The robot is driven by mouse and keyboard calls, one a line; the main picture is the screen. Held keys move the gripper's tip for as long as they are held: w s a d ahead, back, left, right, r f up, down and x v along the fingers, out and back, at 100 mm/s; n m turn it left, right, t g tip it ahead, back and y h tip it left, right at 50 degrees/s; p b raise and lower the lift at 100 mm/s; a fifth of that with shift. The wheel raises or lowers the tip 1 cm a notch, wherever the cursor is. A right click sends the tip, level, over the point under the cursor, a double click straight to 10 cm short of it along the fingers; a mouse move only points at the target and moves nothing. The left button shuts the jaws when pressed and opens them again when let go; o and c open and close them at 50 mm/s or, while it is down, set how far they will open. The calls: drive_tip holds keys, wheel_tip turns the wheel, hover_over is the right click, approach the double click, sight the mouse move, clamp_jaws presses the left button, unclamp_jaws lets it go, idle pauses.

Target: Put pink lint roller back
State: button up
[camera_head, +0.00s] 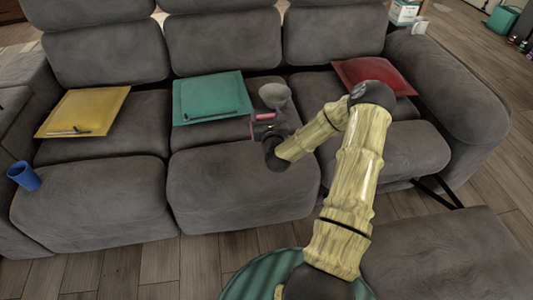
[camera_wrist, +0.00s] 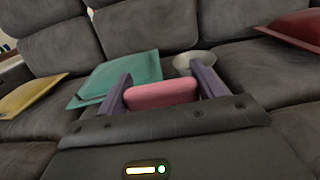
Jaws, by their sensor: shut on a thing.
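The pink lint roller (camera_wrist: 161,93) is between the two fingers of my gripper (camera_wrist: 161,88) in the wrist view, and the fingers are shut on it. In the head view my gripper (camera_head: 262,122) is over the middle seat of the grey sofa, and a small pink bit of the lint roller (camera_head: 265,117) shows there. Most of the roller is hidden by my gripper. I cannot tell whether the roller touches the seat.
On the grey sofa (camera_head: 228,185) lie a yellow cushion (camera_head: 90,108), a teal cushion (camera_head: 207,92) and a red cushion (camera_head: 373,72), with thin dark items on the first two. A pale bowl (camera_head: 274,94) is just behind my gripper. A blue cup (camera_head: 24,176) is at far left.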

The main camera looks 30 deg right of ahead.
drive_tip(key=shift+f+b, duration=1.05)
drive_tip(key=shift+f, duration=2.1)
drive_tip(key=shift+f+b, duration=0.75)
drive_tip(key=shift+f, duration=1.2)
drive_tip(key=shift+r, duration=0.1)
drive_tip(key=o, duration=1)
drive_tip(key=shift+o, duration=0.2)
drive_tip(key=shift+s, duration=0.1)
drive_tip(key=p+v, duration=0.2)
drive_tip(key=v, duration=1)
